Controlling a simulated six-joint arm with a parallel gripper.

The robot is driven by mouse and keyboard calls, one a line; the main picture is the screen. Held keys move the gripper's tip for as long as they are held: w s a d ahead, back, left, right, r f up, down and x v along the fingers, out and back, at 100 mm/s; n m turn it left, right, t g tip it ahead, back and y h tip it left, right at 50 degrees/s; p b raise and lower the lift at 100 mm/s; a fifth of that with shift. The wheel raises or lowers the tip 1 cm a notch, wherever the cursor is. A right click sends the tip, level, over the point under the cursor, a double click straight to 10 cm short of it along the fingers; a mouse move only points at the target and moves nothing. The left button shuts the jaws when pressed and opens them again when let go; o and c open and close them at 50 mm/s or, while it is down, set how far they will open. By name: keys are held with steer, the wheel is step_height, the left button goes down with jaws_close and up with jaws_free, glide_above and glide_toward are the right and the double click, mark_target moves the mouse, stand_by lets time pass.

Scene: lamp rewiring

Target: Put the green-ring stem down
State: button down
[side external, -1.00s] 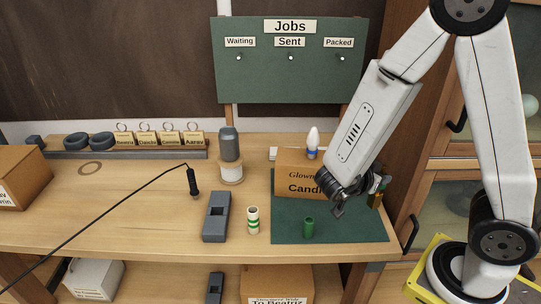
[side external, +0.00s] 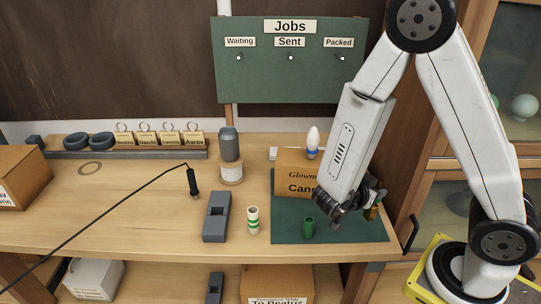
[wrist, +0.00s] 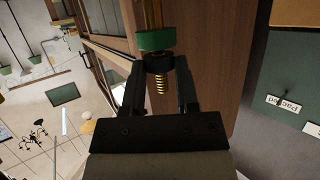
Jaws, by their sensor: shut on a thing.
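My gripper (wrist: 157,75) is shut on the green-ring stem in the wrist view. The stem (wrist: 157,40) shows a green band, a brass part above it and a coiled brass spring below, between the two fingers. In the side view my gripper (side external: 364,200) is low over the right part of the dark green mat (side external: 345,234). A small brassy part of the stem (side external: 373,211) shows beside it. Most of the stem is hidden there, and I cannot tell whether it touches the mat.
A candle box (side external: 292,181) with a white bulb (side external: 313,137) is behind. A green-banded white cylinder (side external: 253,220) and a grey block (side external: 216,217) stand left of the mat.

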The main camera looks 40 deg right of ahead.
steer(key=shift+f, duration=0.15)
steer(key=shift+f, duration=1.85)
steer(key=shift+f, duration=0.1)
steer(key=shift+c, duration=1.8)
jaws_free()
steer(key=v, duration=1.2)
